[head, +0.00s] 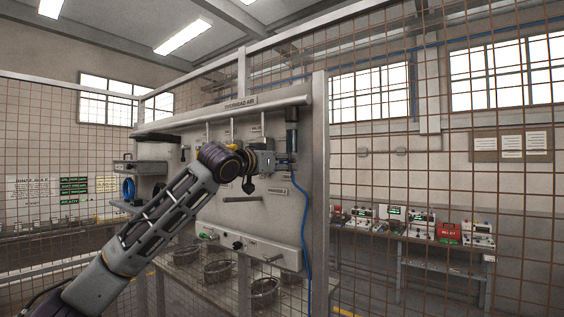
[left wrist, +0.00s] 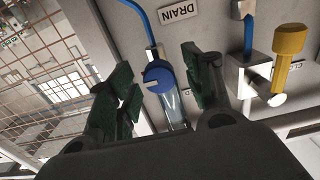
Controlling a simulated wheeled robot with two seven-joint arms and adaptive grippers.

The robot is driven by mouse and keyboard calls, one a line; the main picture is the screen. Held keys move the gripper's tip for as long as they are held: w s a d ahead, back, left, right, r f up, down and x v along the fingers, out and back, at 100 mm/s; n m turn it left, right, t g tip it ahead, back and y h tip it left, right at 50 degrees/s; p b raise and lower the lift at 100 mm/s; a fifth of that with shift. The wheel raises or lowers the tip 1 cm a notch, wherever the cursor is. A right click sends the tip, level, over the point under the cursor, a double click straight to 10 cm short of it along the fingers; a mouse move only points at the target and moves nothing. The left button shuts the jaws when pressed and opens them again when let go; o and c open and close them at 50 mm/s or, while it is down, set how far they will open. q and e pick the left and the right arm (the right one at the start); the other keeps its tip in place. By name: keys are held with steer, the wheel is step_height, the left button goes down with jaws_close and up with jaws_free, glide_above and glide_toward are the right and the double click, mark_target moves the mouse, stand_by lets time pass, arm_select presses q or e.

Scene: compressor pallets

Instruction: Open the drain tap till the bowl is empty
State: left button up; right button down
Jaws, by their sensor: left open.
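In the left wrist view the drain tap (left wrist: 158,76) is a round blue knob with a pale slot across it. It sits at the end of a clear bowl (left wrist: 174,108), and a blue hose (left wrist: 143,22) runs from it past the DRAIN label (left wrist: 180,12). My left gripper (left wrist: 160,80) is open, with one green-padded finger on each side of the tap. A gap shows between the tap and each pad. Whether the bowl holds liquid I cannot tell. In the head view my left gripper (head: 266,161) is at the panel's right side. My right gripper is not in view.
A yellow knob (left wrist: 288,44) on a metal fitting stands close to the right finger. The grey panel (head: 230,210) carries pipes and valves, and a blue hose (head: 307,245) hangs at its right edge. Mesh fencing (head: 400,190) surrounds it. A bench (head: 440,240) stands beyond.

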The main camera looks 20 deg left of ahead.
arm_select(q)
steer(key=c, duration=1)
steer(key=shift+m, duration=0.6)
steer(key=m, duration=0.3)
steer(key=shift+c, duration=0.3)
steer(key=m, duration=0.9)
steer(key=shift+f+m, duration=0.1)
steer(key=shift+m, duration=2.3)
steer(key=shift+d, duration=0.1)
